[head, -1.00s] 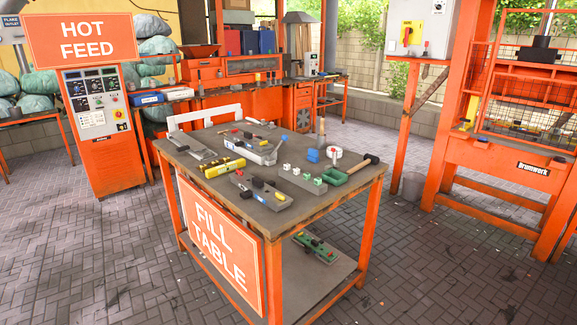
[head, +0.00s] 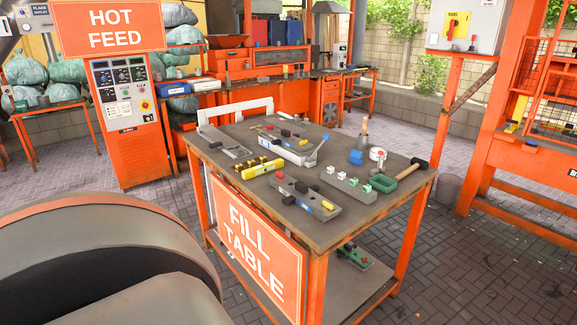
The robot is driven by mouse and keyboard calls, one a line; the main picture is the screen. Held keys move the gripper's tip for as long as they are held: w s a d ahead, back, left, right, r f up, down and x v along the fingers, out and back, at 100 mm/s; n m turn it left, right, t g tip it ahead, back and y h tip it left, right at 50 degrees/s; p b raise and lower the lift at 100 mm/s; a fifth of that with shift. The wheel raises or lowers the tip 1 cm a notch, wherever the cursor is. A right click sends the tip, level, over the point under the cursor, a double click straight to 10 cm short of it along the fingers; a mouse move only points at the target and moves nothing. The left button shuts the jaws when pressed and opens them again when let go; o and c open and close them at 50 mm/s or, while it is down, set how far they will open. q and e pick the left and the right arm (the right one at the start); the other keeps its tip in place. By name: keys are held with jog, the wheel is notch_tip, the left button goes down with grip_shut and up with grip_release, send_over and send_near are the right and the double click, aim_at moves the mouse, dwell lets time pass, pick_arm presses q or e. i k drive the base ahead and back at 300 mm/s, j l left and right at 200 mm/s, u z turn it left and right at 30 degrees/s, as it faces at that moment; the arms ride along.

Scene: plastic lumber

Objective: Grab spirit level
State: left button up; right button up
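The yellow spirit level (head: 258,169) lies flat on the near left part of the fill table (head: 330,232), close to the front edge above the sign. It has dark marks along its top. Nothing is on it and its top is in clear view. Neither of my grippers is in view. A large grey rounded part of my arm fills the lower left corner, apart from the table.
Grey mould bars (head: 318,207) lie to the right of the level. A mallet (head: 413,170), a green clamp-like piece (head: 383,183) and a white tape roll (head: 377,154) sit at the right. The FILL TABLE sign (head: 258,250) hangs at the front.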

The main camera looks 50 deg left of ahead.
aim_at(254, 171)
jog(key=j+z, duration=0.2)
jog(key=j, duration=0.2)
jog(key=k+j+z, duration=0.15)
jog(key=j, duration=0.25)
jog(key=j+z, duration=0.2)
jog(key=j, duration=0.2)
jog(key=k+j+z, duration=0.15)
jog(key=j, duration=0.2)
jog(key=k+j+z, duration=0.2)
jog(key=j, duration=0.15)
jog(key=k+j, duration=0.15)
jog(key=j, duration=0.25)
jog(key=k+j, duration=0.15)
jog(key=j, duration=0.2)
jog(key=k+j+z, duration=0.1)
jog(key=j, duration=0.3)
jog(key=k+j, duration=0.2)
jog(key=j, duration=0.15)
jog(key=k+j, duration=0.15)
jog(key=j, duration=0.2)
